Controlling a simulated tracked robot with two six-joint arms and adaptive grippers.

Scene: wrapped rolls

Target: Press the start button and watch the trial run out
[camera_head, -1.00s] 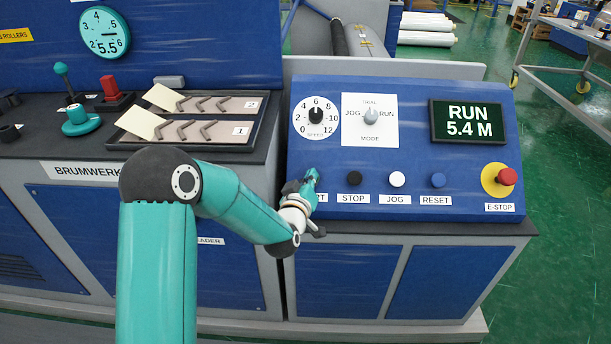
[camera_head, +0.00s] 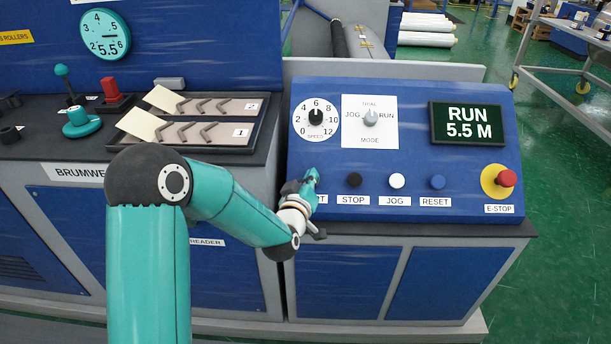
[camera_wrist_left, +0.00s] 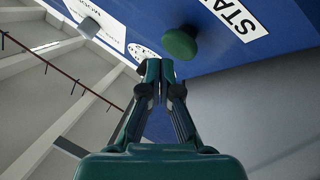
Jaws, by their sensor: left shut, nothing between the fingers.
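The blue control panel (camera_head: 400,105) stands at the centre right of the head view. Its display (camera_head: 467,123) reads RUN 5.5 M. The green start button (camera_wrist_left: 179,43) shows in the left wrist view beside a label reading STA; in the head view my gripper hides it. My left gripper (camera_head: 312,178) is shut and empty in front of the start button's place. In the left wrist view its fingertips (camera_wrist_left: 161,66) are together, just below the button in the picture; I cannot tell whether they touch anything. My right gripper is not in view.
The stop button (camera_head: 354,180), jog button (camera_head: 396,180) and reset button (camera_head: 437,181) sit in a row to the right. The red E-stop (camera_head: 506,178) is at the far right.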

